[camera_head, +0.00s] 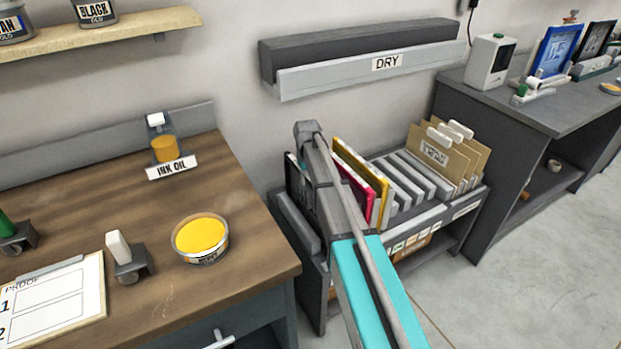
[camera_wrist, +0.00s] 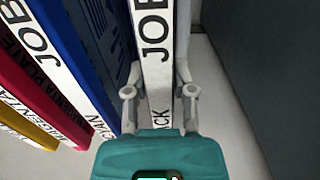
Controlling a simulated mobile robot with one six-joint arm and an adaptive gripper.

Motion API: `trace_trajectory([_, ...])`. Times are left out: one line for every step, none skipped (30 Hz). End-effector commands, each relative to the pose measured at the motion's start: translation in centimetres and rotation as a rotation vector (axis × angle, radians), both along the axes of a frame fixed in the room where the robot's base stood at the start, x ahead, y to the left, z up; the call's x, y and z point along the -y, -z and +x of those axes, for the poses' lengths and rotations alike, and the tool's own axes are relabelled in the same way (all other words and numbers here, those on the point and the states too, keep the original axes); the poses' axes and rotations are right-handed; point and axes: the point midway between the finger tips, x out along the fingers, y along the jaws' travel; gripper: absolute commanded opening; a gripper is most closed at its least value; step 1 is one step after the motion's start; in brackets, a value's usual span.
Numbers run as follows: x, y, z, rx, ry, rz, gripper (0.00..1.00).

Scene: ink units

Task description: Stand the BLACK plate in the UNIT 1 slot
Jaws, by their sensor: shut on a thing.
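The black plate (camera_wrist: 153,70) shows in the wrist view as an upright white spine with "JOB" and "ACK" readable. My gripper (camera_wrist: 158,95) is shut on this spine, one finger on each side. Left of it in the wrist view stand a blue plate (camera_wrist: 68,35) with a CYAN label, a magenta plate (camera_wrist: 50,95) and a yellow plate (camera_wrist: 30,135). In the head view my arm reaches down over the rack (camera_head: 436,215) and hides the gripper and most of the plate. No UNIT 1 label is readable in either view.
Folders (camera_head: 440,155) fill the rack's right end. The DRY shelf (camera_head: 370,68) hangs above. A dark bench (camera_head: 540,105) at right bears a white device (camera_head: 490,60) and framed plates (camera_head: 557,48). The wooden bench (camera_head: 215,270) at left holds an ink tin (camera_head: 202,238).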

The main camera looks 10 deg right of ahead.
Motion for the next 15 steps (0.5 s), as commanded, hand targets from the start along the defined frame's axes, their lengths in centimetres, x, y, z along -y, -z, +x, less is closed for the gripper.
trace_trajectory([0.02,0.09,-0.06,0.0,0.0,0.0,0.0])
trace_trajectory([0.02,0.1,-0.06,0.0,0.0,0.0,0.0])
trace_trajectory([0.02,0.11,-0.07,0.0,0.0,0.0,0.0])
trace_trajectory([0.02,0.11,-0.07,0.0,0.0,0.0,0.0])
trace_trajectory([0.03,0.11,-0.08,0.0,0.0,0.0,0.0])
trace_trajectory([0.03,0.11,-0.09,0.0,0.0,0.0,0.0])
trace_trajectory([0.03,0.11,-0.09,0.0,0.0,0.0,0.0])
trace_trajectory([0.04,0.11,-0.09,-0.001,0.0,0.0,0.0])
trace_trajectory([0.04,0.12,-0.09,-0.001,0.0,0.0,0.0])
trace_trajectory([0.04,0.12,-0.1,-0.001,0.001,0.0,0.35])
trace_trajectory([0.05,0.12,-0.11,-0.001,0.001,0.0,0.41])
trace_trajectory([0.05,0.12,-0.11,-0.001,0.001,0.0,0.48])
trace_trajectory([0.04,0.12,-0.1,-0.001,0.001,0.0,0.54])
trace_trajectory([0.05,0.12,-0.1,-0.001,0.001,0.0,0.59])
trace_trajectory([0.05,0.12,-0.1,-0.001,0.001,0.0,0.67])
